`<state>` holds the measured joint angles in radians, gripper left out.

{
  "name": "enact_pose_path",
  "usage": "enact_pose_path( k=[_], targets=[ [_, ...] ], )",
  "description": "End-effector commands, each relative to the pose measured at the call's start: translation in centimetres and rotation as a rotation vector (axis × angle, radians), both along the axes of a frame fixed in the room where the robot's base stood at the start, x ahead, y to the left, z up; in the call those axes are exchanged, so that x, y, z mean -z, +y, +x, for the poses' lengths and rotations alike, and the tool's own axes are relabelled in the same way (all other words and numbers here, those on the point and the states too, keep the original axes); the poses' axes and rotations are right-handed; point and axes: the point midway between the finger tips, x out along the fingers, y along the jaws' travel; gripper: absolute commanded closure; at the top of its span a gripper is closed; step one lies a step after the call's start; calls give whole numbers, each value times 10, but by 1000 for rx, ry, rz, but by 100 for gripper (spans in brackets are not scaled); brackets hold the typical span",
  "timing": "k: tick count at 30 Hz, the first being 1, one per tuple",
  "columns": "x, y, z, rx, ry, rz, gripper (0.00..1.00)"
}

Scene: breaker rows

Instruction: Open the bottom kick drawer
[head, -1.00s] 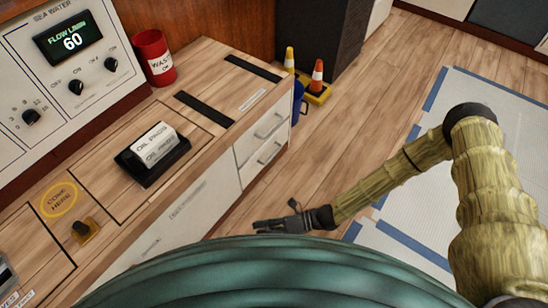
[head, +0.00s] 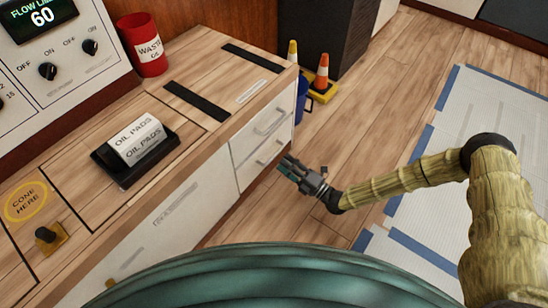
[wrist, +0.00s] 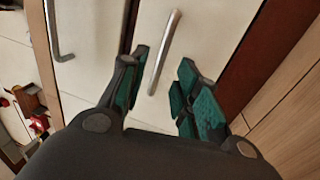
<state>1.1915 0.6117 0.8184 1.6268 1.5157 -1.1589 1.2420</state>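The lower drawer (head: 262,167) is a white front with a metal bar handle (head: 270,152), below a similar upper drawer (head: 258,125) at the cabinet's right end. Both look shut. In the wrist view the lower drawer's handle (wrist: 165,52) runs up the picture, in line with the gap between the fingers. My gripper (head: 283,163) is open and empty, its fingertips close in front of the lower drawer. In the wrist view my gripper (wrist: 164,80) shows both dark green pads spread apart. I cannot tell whether the handle lies between the pads in depth.
A dark red strip (wrist: 245,70) runs below the drawer front, beside the wood floor (wrist: 290,110). The upper handle (wrist: 53,32) shows at left. Orange and yellow cones (head: 322,72) and a blue object (head: 301,98) stand beyond the cabinet.

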Motion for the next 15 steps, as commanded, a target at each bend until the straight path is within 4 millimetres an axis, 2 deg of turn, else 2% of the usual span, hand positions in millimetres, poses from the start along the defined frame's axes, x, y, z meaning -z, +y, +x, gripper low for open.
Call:
enact_pose_path(
  k=[7, 15],
  targets=[
    [-5, 32, 22, -5, -1, 0, 68],
    [-11, 48, 33, -5, -1, -1, 68]
  ],
)
